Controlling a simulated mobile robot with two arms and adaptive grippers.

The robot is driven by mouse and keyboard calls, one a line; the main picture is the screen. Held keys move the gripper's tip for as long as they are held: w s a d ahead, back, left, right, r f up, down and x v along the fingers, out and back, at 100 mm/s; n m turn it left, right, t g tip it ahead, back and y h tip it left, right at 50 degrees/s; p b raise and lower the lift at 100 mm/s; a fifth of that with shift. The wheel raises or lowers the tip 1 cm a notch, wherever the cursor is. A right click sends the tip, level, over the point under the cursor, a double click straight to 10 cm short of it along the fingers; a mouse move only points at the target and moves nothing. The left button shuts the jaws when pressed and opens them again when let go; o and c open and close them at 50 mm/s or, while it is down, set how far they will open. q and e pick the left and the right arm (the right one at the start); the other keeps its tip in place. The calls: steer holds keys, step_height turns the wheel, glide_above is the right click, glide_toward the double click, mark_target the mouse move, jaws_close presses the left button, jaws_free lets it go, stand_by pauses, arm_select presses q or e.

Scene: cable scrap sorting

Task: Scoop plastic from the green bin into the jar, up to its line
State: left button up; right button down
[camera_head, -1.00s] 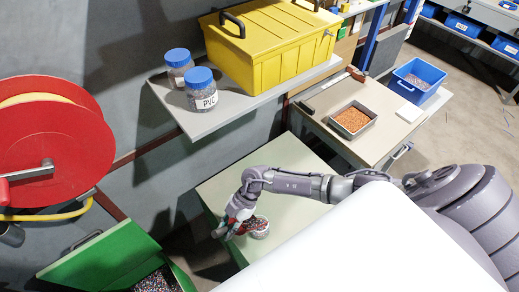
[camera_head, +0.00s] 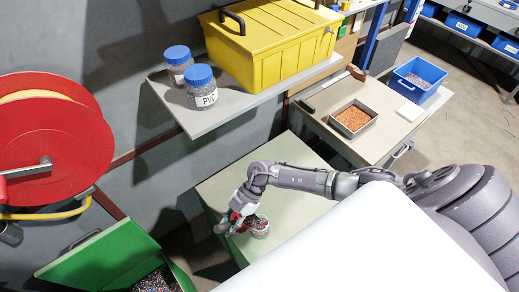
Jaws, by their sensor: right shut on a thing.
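The green bin (camera_head: 100,256) stands open at the lower left, with mixed dark and coloured plastic granules (camera_head: 157,281) inside; the frame edge cuts it off. The jar (camera_head: 260,232) stands on the pale green table top and holds coloured granules; I cannot make out its line. My right gripper (camera_head: 231,226) is just left of the jar, close to its rim. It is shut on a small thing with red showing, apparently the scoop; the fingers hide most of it. I cannot tell whether it touches the jar. My left gripper is out of view.
Two blue-lidded jars (camera_head: 200,92) and a yellow case (camera_head: 270,50) stand on the wall shelf. A tray of orange granules (camera_head: 354,119) and a blue bin (camera_head: 418,79) are at the right. A red reel (camera_head: 50,145) is at the left. The green table top (camera_head: 225,187) is mostly clear.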

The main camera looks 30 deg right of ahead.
steer(key=shift+w+d+r+y+b, duration=0.15)
steer(key=shift+d+r+y+b, duration=0.1)
steer(key=shift+d+y+b, duration=0.45)
steer(key=shift+d+r, duration=0.35)
steer(key=shift+d, duration=0.05)
steer(key=shift+w+d+y+b, duration=0.1)
steer(key=shift+d+y+b, duration=0.35)
steer(key=shift+b, duration=0.4)
steer(key=shift+w+d+r+y+b, duration=0.1)
steer(key=shift+d+r+y+b, duration=0.35)
steer(key=shift+d+b, duration=0.35)
steer(key=shift+d+r+g, duration=0.15)
steer(key=shift+g, duration=0.15)
